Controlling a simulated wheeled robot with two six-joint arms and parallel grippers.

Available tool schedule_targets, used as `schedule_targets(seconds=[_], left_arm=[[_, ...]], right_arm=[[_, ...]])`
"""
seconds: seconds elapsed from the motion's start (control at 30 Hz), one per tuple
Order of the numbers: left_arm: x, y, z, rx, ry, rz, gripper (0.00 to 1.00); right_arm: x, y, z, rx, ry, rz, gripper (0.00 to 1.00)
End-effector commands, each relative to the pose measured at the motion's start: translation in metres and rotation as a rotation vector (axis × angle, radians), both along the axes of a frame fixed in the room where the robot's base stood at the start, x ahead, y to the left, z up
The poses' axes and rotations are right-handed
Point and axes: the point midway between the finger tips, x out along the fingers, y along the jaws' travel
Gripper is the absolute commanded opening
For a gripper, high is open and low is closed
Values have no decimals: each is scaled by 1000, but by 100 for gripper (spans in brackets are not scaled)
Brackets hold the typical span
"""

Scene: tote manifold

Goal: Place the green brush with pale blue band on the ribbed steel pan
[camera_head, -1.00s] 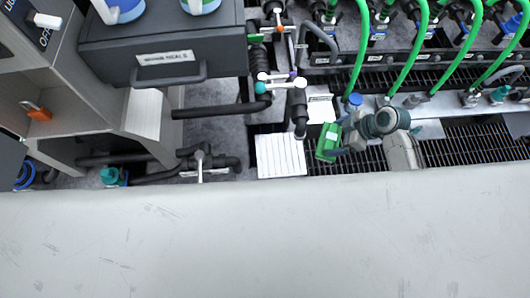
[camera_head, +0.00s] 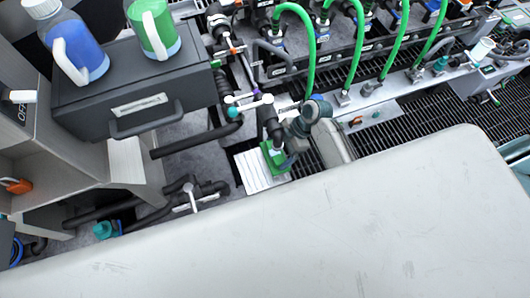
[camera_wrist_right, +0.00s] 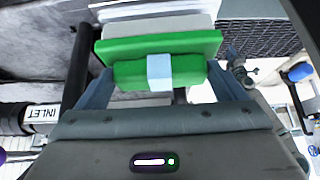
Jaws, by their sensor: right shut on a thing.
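The green brush with the pale blue band (camera_wrist_right: 195,70) is held between the two fingers of my right gripper (camera_wrist_right: 162,88) in the right wrist view. In the head view the brush (camera_head: 273,158) shows over the right part of the ribbed steel pan (camera_head: 252,172). I cannot tell whether the brush touches the pan. The pan's ribbed left part is bare. My left gripper is not in view.
A dark drawer box (camera_head: 130,85) with a blue jug (camera_head: 75,45) and a green jug (camera_head: 153,30) stands at the upper left. Black pipes and white-handled valves (camera_head: 250,103) lie close behind the pan. Green hoses (camera_head: 308,35) run at the back. A large pale surface (camera_head: 300,235) fills the foreground.

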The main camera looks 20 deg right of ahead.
Motion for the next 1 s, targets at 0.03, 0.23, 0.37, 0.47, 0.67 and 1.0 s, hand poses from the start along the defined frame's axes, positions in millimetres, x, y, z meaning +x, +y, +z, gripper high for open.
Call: schedule_targets(seconds=[0.03, 0.23, 0.37, 0.47, 0.67, 1.0], left_arm=[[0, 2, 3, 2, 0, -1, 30], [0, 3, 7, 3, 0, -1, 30], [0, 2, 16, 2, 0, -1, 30], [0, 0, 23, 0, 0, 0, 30], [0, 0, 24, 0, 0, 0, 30], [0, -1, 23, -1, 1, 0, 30]], right_arm=[[0, 6, 2, 3, 0, 0, 69], [-1, 19, 1, 3, 0, 1, 69], [-2, 39, 3, 4, 2, 0, 69], [-2, 52, -1, 1, 4, 0, 69], [-2, 49, -15, -1, 0, 0, 69], [-2, 49, -16, -1, 0, 0, 100]])
